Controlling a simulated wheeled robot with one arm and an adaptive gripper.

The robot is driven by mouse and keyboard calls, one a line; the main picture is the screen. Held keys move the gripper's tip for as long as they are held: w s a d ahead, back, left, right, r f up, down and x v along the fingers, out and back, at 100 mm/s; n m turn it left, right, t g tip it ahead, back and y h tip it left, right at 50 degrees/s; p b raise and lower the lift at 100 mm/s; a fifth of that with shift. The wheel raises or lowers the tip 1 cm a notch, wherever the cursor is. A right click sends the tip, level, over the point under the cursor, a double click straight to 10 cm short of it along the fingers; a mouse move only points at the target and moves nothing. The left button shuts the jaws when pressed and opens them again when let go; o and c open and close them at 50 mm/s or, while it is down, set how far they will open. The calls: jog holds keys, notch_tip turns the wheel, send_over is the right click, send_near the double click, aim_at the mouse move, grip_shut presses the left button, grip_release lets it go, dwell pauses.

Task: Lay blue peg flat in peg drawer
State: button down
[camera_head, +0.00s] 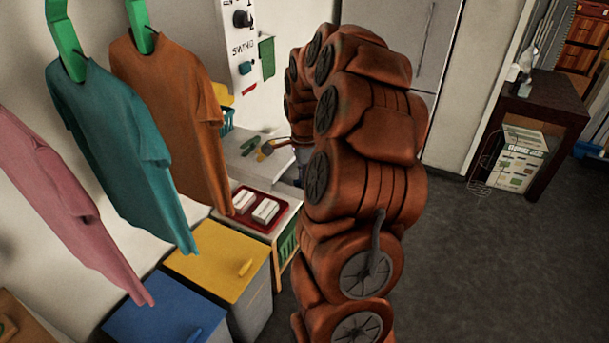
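I cannot pick out the blue peg or make sure of a peg drawer in this view. My orange-brown arm arches up and over the middle of the picture. Its far end comes down at the pale counter (238,166), behind the red tray. My gripper (282,145) is small there and mostly hidden by my own arm, so its fingers cannot be made out. Small green and yellow items lie on the counter beside it. Whether it holds anything is hidden.
A red tray (244,221) with white blocks sits on the near counter. Yellow-lidded (218,262) and blue-lidded (158,308) bins stand in front. Shirts hang at left, including a teal one (115,140). A dark table (545,105) stands at right. The right floor is open.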

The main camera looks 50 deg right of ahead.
jog(key=shift+f, duration=0.2)
jog(key=c, duration=1.1)
grip_release()
jog(key=shift+r, duration=0.1)
jog(key=shift+c, duration=0.2)
jog(key=shift+r, duration=0.25)
jog(key=shift+d+r, duration=0.1)
jog(key=shift+r, duration=0.15)
notch_tip(320, 180, up, 11)
jog(key=b, duration=0.3)
jog(key=shift+r+b, duration=0.15)
jog(key=shift+b, duration=0.2)
